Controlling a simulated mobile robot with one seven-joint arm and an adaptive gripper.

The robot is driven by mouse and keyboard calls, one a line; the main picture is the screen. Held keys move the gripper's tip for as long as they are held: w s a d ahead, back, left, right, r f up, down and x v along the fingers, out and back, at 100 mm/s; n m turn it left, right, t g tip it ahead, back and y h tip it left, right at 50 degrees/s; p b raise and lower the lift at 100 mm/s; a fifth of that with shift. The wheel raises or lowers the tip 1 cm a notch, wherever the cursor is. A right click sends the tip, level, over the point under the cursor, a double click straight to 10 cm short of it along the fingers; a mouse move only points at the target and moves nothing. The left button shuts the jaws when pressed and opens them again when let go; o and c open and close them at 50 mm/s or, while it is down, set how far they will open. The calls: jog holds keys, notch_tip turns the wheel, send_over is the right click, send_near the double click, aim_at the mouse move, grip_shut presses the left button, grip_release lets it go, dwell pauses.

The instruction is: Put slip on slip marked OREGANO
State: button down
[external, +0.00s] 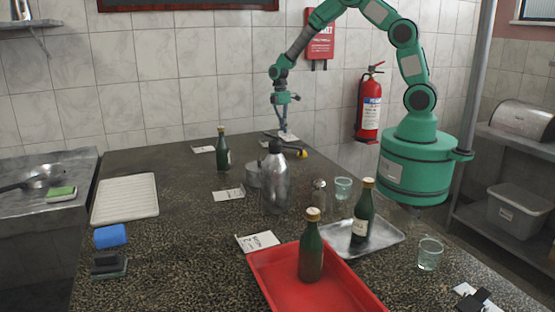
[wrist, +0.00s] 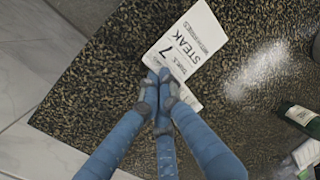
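My gripper (external: 284,128) is low over the far end of the counter. In the wrist view its blue fingers (wrist: 160,92) come together at the creased edge of a white slip (wrist: 188,45) printed STEAK with a 7, and look shut on it. This slip also shows under the gripper in the external view (external: 287,136). Other white slips are a far one by a green bottle (external: 203,150), a middle one (external: 228,194) and a near one by the red tray (external: 258,241). Their print is too small to read, so I cannot tell which says OREGANO.
A dark bottle (external: 223,148), metal flask (external: 274,178), shaker (external: 319,194) and glass (external: 343,188) stand on the counter. Bottles stand in the red tray (external: 276,283) and metal tray (external: 385,236). A white board (external: 125,200) lies left. The middle-left counter is clear.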

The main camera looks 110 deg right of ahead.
jog(key=w+d, duration=0.4)
jog(key=w+d+f, duration=0.1)
jog(key=w+d, duration=0.2)
dwell(0.4)
jog(key=shift+d+x, duration=0.2)
jog(key=shift+x, duration=0.6)
jog(key=shift+d+x, duration=0.2)
jog(key=shift+x, duration=0.65)
jog(key=shift+f, duration=0.2)
jog(key=c, duration=2)
grip_release()
jog(key=shift+r, duration=0.1)
